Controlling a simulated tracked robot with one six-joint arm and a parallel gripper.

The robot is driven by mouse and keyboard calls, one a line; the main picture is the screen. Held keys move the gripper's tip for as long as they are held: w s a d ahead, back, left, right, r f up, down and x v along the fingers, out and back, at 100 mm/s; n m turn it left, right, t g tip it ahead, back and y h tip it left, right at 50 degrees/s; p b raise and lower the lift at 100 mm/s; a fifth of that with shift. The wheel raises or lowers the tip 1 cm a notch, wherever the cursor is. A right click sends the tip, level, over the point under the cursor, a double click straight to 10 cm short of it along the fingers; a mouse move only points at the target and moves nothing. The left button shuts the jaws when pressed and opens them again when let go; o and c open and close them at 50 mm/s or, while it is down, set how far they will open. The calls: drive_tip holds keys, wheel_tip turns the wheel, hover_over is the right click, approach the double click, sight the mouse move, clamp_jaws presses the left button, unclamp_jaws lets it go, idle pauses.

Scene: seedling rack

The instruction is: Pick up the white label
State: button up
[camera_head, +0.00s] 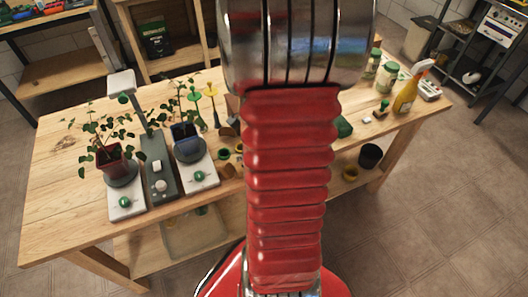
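I cannot make out a white label for certain. A small white piece (367,120) lies on the right part of the wooden table (65,200), beside a small dark green object (382,108). It is too small to tell whether it is a label. My red ribbed arm and its metal joint fill the middle of the view and hide the centre of the table. My gripper is not in view, so its place relative to the white piece does not show.
Left on the table, a potted plant (113,168) and a blue pot (186,139) stand on white-and-grey devices. Bare wood shows at far left.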

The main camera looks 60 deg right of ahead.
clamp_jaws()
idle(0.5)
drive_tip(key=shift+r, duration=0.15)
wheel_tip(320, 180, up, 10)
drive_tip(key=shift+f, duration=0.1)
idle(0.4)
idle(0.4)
